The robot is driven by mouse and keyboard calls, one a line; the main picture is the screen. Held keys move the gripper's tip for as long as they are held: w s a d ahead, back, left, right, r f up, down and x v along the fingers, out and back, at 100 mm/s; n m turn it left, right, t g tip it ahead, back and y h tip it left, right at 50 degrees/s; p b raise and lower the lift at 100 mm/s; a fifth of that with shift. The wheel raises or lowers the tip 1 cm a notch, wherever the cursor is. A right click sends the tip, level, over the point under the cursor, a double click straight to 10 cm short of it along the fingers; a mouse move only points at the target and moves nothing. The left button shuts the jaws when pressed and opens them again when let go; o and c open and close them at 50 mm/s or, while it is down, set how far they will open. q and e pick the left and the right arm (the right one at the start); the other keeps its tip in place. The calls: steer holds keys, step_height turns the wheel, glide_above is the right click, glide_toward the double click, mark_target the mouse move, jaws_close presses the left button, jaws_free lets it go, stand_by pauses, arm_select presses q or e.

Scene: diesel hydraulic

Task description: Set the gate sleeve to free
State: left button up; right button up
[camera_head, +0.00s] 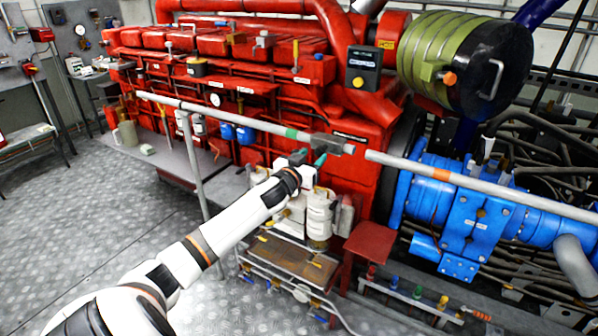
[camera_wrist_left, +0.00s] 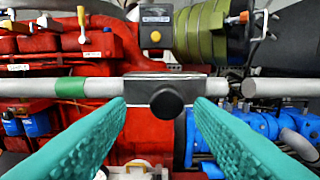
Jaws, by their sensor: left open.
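The gate sleeve (camera_head: 328,143) is a dark grey block around the left rail, close to the rail's right end. In the left wrist view the sleeve (camera_wrist_left: 140,88) has a round black knob (camera_wrist_left: 167,102) facing me. A green band (camera_head: 291,132) is on the rail left of the sleeve. A short gap separates this rail from the right rail (camera_head: 510,190), which carries an orange band (camera_head: 441,174). My left gripper (camera_head: 309,157) is open in front of the sleeve. In the wrist view its teal fingers (camera_wrist_left: 160,112) lie either side of the knob, apparently not touching it. My right gripper is out of view.
The red engine (camera_head: 220,75) stands behind the rail, with a green and black cylinder (camera_head: 440,60) above right. Blue machinery (camera_head: 475,220) is behind the right rail. A post (camera_head: 193,160) supports the left rail. The metal floor (camera_head: 110,215) at left is clear.

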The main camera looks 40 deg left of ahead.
arm_select(q)
steer(key=b+v, duration=0.1)
steer(key=v, duration=0.7)
steer(key=shift+b, duration=0.35)
steer(key=shift+a, duration=0.1)
